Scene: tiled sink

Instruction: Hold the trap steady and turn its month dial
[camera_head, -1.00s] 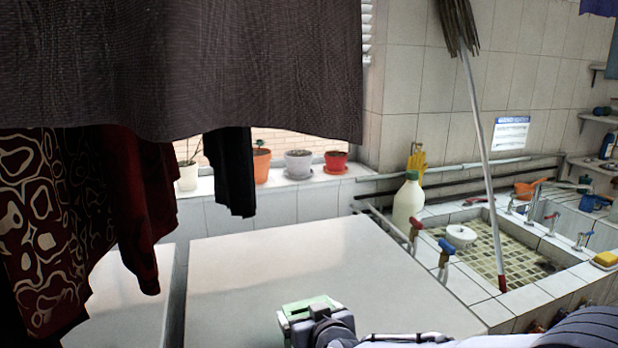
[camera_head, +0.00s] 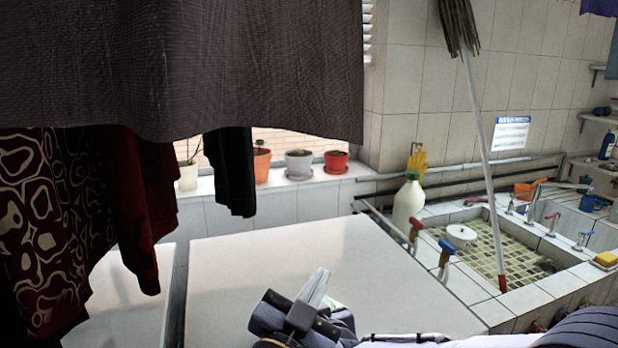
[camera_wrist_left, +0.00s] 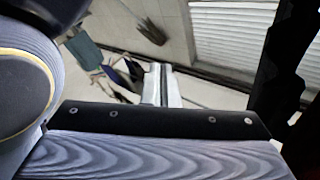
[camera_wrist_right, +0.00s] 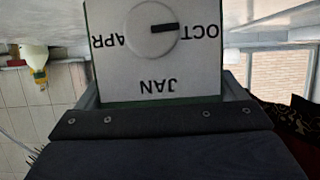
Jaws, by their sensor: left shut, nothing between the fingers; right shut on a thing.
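The trap shows close up in the right wrist view as a pale square block (camera_wrist_right: 115,72) with green edges. Its round month dial (camera_wrist_right: 140,42) has a dark pointer aimed at OCT; APR and JAN also show, upside down. My right gripper (camera_wrist_right: 163,100) is shut on the trap, its grey fingers at both sides. In the head view, my left gripper (camera_head: 318,282) is shut and empty, its pale fingers pointing up in front of the trap, of which only a small green-white bit (camera_head: 332,303) shows. The left wrist view shows the closed fingers (camera_wrist_left: 161,80); contact with the dial cannot be told.
A white flat top (camera_head: 260,260) lies beyond the grippers. Dark cloth (camera_head: 180,70) hangs at upper left. At right are a tiled sink (camera_head: 500,265), taps (camera_head: 444,258), a white bottle (camera_head: 408,202) and a leaning broom (camera_head: 480,140). Potted plants (camera_head: 299,164) line the sill.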

